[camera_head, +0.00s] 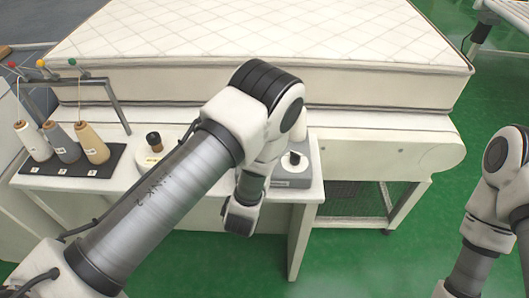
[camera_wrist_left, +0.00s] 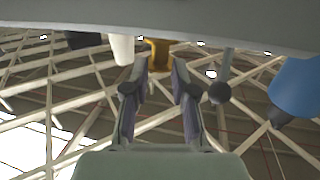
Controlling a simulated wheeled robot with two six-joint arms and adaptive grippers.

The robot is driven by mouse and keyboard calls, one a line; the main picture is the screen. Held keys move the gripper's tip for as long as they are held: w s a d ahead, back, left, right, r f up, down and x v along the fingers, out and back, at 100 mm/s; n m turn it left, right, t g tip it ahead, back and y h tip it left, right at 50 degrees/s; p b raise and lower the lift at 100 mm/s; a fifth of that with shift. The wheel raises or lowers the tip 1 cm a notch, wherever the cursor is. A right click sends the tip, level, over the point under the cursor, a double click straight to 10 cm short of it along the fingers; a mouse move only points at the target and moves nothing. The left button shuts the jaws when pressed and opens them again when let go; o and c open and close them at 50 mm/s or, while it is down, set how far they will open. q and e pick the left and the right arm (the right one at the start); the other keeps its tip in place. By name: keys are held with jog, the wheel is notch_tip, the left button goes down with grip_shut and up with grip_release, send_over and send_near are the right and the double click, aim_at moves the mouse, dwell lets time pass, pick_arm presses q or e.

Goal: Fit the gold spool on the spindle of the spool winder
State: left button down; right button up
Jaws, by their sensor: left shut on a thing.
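In the left wrist view, my left gripper (camera_wrist_left: 160,72) is shut on the gold spool (camera_wrist_left: 159,50), which shows as a small gold shape at the fingertips, partly cut off by a pale grey band above it. In the head view my left arm crosses the table and hides the gripper and the held spool. A grey machine (camera_head: 287,180) with a dark knob on a pale round top, which looks like the spool winder, stands at the table's right end, partly behind my wrist. I cannot make out its spindle clearly. The right gripper is out of view.
White, grey and tan thread cones (camera_head: 92,143) stand on a black mat (camera_head: 60,182) at the left, under a thread rack (camera_head: 108,88). A pale disc (camera_head: 147,163) with a dark knob stands nearby. A large mattress (camera_head: 360,75) lies behind the table.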

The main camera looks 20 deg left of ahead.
pick_arm(q)
jog(key=shift+f+b, duration=0.8)
jog(key=shift+f, duration=0.2)
jog(key=c, duration=0.9)
grip_release()
jog(key=shift+o, duration=0.2)
jog(key=shift+r, duration=0.1)
